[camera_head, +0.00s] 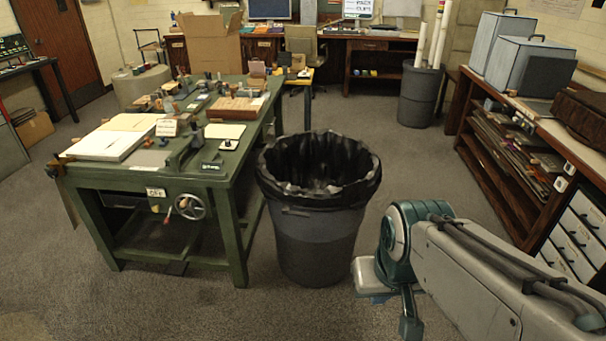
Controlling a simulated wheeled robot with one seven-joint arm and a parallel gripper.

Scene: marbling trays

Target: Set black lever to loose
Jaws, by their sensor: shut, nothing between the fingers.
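The green workbench (228,215) stands at the left. A dark lever-like part (181,158) sits on its near right top, beside a small black label (211,166); I cannot tell for sure that it is the black lever, nor which setting it is in. A handwheel (190,207) with a red grip is on the bench front, next to a white sign (155,192). My gripper (411,326) hangs low at the front right, partly behind my arm. It is shut and empty, well away from the bench.
A grey bin (318,245) with a black liner stands between the bench and my arm. A wooden shelf unit (500,180) with grey boxes on top is at the right. Carpet is clear in front of the bench. A cardboard box (212,45) is behind.

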